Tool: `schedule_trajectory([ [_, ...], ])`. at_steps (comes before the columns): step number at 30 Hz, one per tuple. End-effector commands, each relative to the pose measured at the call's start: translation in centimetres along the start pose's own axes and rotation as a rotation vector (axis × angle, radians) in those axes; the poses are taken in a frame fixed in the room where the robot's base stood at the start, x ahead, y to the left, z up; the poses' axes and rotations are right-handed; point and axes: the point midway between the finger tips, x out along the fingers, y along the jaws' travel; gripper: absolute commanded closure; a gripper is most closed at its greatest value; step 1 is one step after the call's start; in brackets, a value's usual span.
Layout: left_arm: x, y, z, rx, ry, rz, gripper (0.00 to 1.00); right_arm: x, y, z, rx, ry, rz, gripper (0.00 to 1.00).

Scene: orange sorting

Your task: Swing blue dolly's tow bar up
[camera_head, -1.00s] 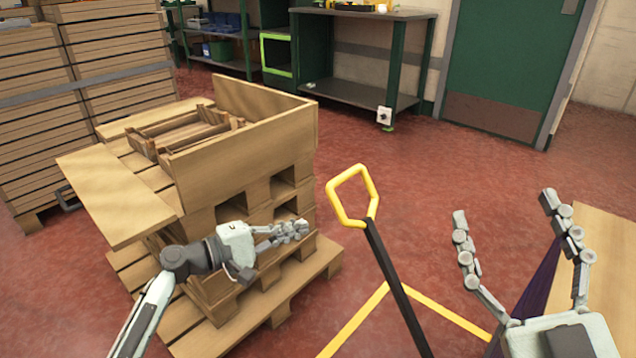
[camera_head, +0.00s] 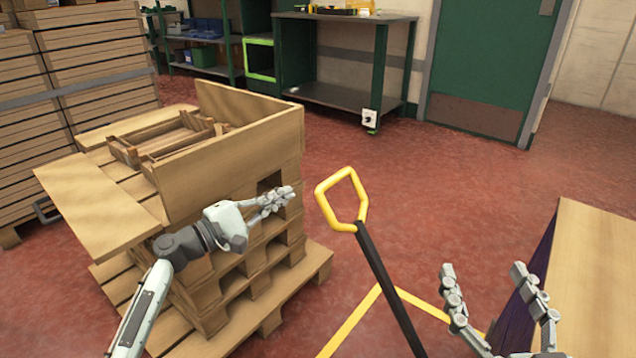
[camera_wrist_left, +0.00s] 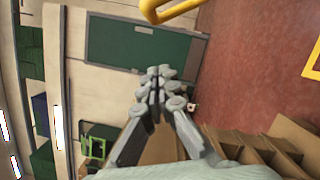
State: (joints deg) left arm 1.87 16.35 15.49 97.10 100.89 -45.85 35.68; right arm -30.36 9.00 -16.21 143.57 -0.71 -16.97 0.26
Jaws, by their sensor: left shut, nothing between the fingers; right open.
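The tow bar (camera_head: 385,285) is a black shaft with a yellow loop handle (camera_head: 341,199) at its top. It stands tilted, leaning up and to the left, in the middle of the head view. The dolly's body is not visible. My left gripper (camera_head: 286,196) is shut and empty, a short way left of the yellow loop and apart from it. In the left wrist view, my left gripper (camera_wrist_left: 160,72) points just below a piece of the yellow handle (camera_wrist_left: 178,8) at the top edge. My right gripper (camera_head: 482,270) is open and empty, right of the shaft at the lower right.
A stack of wooden pallets (camera_head: 290,272) with an open wooden box (camera_head: 230,160) stands behind my left arm. A wooden board (camera_head: 598,270) with dark purple cloth (camera_head: 522,285) is at the right. Yellow floor tape (camera_head: 350,322) runs around the shaft. Red floor beyond is clear.

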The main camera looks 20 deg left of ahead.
Motion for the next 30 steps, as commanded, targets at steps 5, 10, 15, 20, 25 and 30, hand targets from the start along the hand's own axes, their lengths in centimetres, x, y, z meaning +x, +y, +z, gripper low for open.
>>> schedule_trajectory([
  [5, 4.2, 0.2, 0.1, -0.002, -0.003, 0.002, 1.0, 0.0, 0.3, 0.6, -0.006, -0.035, 0.004, 0.28],
  [10, 6.6, 0.1, 1.0, -0.001, -0.002, -0.001, 1.0, -0.2, 0.9, 1.8, -0.017, -0.104, 0.017, 0.28],
  [15, 7.0, 0.1, 2.8, -0.002, -0.002, -0.001, 1.0, -0.9, 2.4, 5.0, -0.039, -0.253, 0.046, 0.28],
  [20, 7.2, 0.1, 3.6, 0.0, 0.0, 0.0, 1.0, -1.5, 3.1, 6.4, -0.047, -0.322, 0.06, 0.28],
  [25, 7.2, 0.0, 3.9, -0.001, 0.0, 0.0, 1.0, -1.7, 3.3, 6.9, -0.049, -0.346, 0.064, 0.28],
  [30, 7.2, 0.0, 3.9, -0.001, 0.0, 0.0, 1.0, -1.7, 3.3, 6.9, -0.049, -0.346, 0.064, 0.28],
])
